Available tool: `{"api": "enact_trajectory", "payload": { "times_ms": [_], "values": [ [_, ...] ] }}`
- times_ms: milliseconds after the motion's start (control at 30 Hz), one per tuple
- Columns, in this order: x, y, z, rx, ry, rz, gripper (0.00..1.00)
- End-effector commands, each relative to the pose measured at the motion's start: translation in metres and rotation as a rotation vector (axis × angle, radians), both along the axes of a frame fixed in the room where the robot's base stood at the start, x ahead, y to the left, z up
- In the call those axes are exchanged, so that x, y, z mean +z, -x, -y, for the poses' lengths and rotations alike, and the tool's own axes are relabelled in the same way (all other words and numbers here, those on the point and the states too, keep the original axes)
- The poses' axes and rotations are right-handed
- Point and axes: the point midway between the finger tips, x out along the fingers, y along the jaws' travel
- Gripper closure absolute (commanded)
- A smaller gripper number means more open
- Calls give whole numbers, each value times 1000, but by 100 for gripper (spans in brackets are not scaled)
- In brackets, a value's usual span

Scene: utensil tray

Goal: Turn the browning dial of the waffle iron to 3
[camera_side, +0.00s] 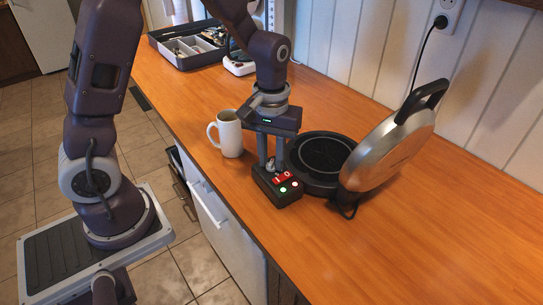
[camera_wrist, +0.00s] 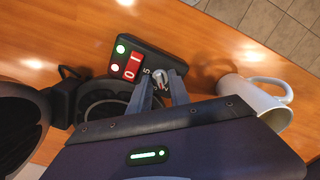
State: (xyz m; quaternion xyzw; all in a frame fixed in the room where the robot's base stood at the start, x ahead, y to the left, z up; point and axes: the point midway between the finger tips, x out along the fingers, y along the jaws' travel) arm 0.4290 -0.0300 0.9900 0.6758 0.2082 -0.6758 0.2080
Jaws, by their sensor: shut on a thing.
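The waffle iron stands open on the wooden counter. Its silver lid (camera_side: 393,152) is tilted up at the right and its round black plate (camera_side: 322,156) lies flat. Its black control box (camera_side: 276,190) sits at the front left, with a red rocker switch (camera_wrist: 133,66) and two lit lamps, one green and one reddish in the side view. My gripper (camera_side: 270,166) points down over the box and is shut on the browning dial (camera_wrist: 167,88). The dial is mostly hidden between the fingers. A 5 shows beside it in the wrist view; I cannot tell the setting.
A white mug (camera_side: 230,134) stands close to the left of my gripper. A dark utensil tray (camera_side: 187,47) and a white device (camera_side: 239,66) are at the back. A cord runs to the wall socket (camera_side: 447,14). The counter's front right is clear.

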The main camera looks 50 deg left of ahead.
Motion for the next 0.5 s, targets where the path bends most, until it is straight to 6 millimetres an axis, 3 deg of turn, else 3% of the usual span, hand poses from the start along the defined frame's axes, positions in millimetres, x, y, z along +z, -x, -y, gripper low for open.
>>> {"api": "enact_trajectory", "payload": {
  "times_ms": [500],
  "values": [
    [0,0,0,-446,0,1,100]
  ]
}}
